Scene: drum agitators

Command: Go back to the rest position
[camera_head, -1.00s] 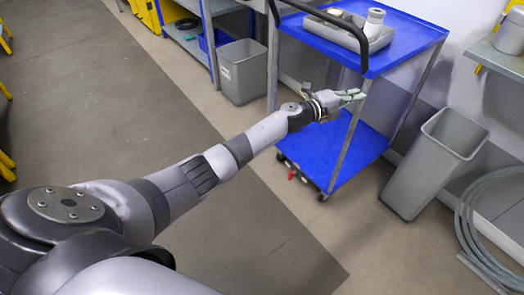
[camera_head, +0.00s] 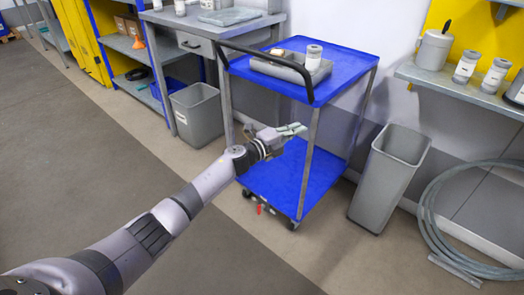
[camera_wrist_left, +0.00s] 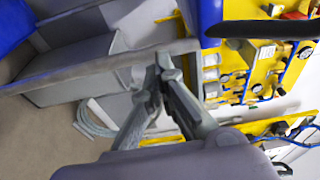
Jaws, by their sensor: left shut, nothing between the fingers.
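My left gripper (camera_head: 293,130) is in the head view, at the end of my outstretched arm, in front of the blue cart (camera_head: 340,62) and below its top shelf. The fingers are shut and empty. In the left wrist view the fingers of my left gripper (camera_wrist_left: 158,62) come together with nothing between them. A grey cart post or rail crosses close behind them in that view. My right gripper is not in view.
A grey tray (camera_head: 290,72) with a white jar (camera_head: 313,57) sits on the cart's top. Grey bins stand left (camera_head: 197,115) and right (camera_head: 388,178) of the cart. A coiled hose (camera_head: 428,215) leans at the right wall. The floor at the left is clear.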

